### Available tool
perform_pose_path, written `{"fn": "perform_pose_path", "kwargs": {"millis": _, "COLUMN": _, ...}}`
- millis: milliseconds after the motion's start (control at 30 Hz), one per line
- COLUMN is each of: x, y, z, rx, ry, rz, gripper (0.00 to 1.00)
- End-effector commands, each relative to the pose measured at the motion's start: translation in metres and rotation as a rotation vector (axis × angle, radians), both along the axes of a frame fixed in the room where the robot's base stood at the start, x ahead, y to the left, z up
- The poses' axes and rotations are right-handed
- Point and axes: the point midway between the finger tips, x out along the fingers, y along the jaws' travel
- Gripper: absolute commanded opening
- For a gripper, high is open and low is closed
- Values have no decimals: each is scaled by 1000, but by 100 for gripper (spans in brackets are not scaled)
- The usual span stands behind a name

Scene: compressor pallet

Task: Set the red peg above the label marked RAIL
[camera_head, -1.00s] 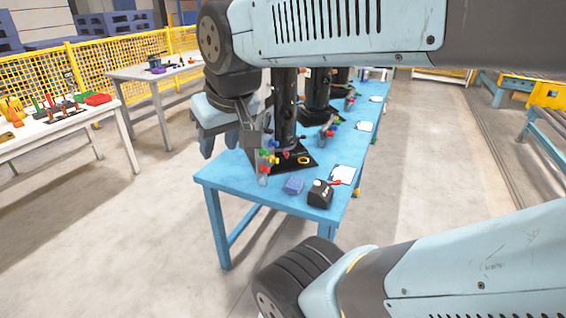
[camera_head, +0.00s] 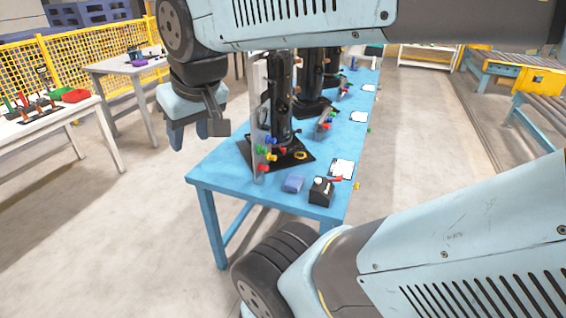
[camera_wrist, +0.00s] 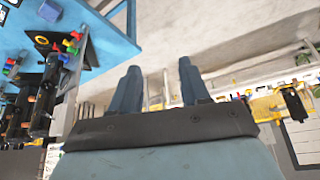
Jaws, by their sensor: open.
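A clear upright panel with several coloured pegs stands at the foot of the nearest black column on the blue table (camera_head: 225,172). A red peg (camera_head: 262,168) is low on this panel, below yellow, green and blue ones. Red pegs also show in the wrist view (camera_wrist: 75,36), near the table edge. The label marked RAIL cannot be read in either view. My gripper (camera_head: 192,136) is left of the panel, apart from it and above the table's left edge. Its two fingers are spread and empty in the wrist view (camera_wrist: 160,88).
A blue-grey block (camera_head: 293,184) and a black box (camera_head: 321,191) with a red part sit near the table's front. A white sheet (camera_head: 342,168) lies beside them. More black columns stand behind. White tables (camera_head: 85,108) and a yellow fence (camera_head: 75,62) are at left.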

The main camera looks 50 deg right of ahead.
Motion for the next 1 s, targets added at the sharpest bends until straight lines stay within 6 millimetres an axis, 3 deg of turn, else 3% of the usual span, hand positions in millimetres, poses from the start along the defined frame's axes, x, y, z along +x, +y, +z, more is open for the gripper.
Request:
{"fn": "perform_pose_path", "kwargs": {"millis": 167, "x": 7, "y": -3, "z": -6, "rx": 28, "ry": 37, "rz": -38, "gripper": 54}}
{"fn": "perform_pose_path", "kwargs": {"millis": 467, "x": 43, "y": -22, "z": -46, "rx": 240, "ry": 225, "rz": -277, "gripper": 54}}
{"fn": "perform_pose_path", "kwargs": {"millis": 767, "x": 80, "y": -63, "z": -91, "rx": 534, "ry": 374, "rz": -567, "gripper": 54}}
{"fn": "perform_pose_path", "kwargs": {"millis": 1000, "x": 104, "y": -112, "z": -128, "rx": 803, "ry": 437, "rz": -808, "gripper": 54}}
